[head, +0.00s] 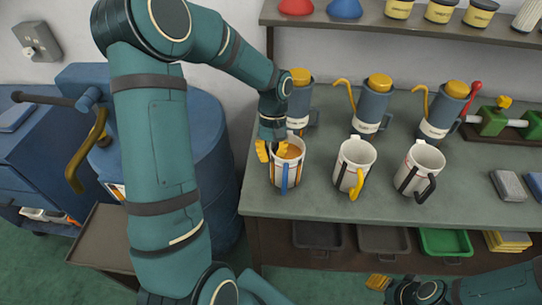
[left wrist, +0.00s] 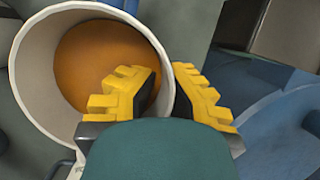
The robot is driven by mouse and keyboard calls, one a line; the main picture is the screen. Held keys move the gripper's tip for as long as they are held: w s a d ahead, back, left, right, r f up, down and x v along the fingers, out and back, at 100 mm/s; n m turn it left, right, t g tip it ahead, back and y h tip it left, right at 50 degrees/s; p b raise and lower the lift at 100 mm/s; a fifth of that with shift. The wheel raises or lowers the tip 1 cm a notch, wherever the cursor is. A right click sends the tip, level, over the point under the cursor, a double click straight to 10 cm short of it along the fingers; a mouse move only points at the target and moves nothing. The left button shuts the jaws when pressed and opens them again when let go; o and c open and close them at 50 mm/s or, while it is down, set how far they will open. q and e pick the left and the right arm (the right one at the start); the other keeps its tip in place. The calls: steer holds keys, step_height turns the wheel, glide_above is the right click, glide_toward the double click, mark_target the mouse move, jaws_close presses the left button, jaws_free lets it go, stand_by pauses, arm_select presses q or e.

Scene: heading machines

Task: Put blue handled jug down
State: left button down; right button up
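The blue-handled jug (head: 287,176) is white with orange-brown contents and is at the left front of the grey-green bench top (head: 325,205). It looks upright, with its blue handle towards the front. I cannot tell whether its base touches the bench. My left gripper (head: 272,151) is at its rim. In the left wrist view the jug (left wrist: 22,85) fills the left side, and the gripper's yellow fingers (left wrist: 167,95) straddle the wall, one inside and one outside, closed on it. My right gripper (head: 378,282) is low in front of the bench; its opening is unclear.
A yellow-handled jug (head: 353,163) and a black-handled jug (head: 418,168) stand to the right. Blue-grey dispensers with yellow caps (head: 374,105) stand behind. A shelf (head: 400,28) overhangs the back. The bench front is mostly clear.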

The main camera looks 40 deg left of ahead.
arm_select(q)
steer(key=shift+r, duration=0.1)
steer(key=c, duration=1.1)
jaws_free()
steer(key=shift+c, duration=0.2)
steer(key=p+v, duration=0.2)
steer(key=v, duration=1)
steer(key=shift+s, duration=0.1)
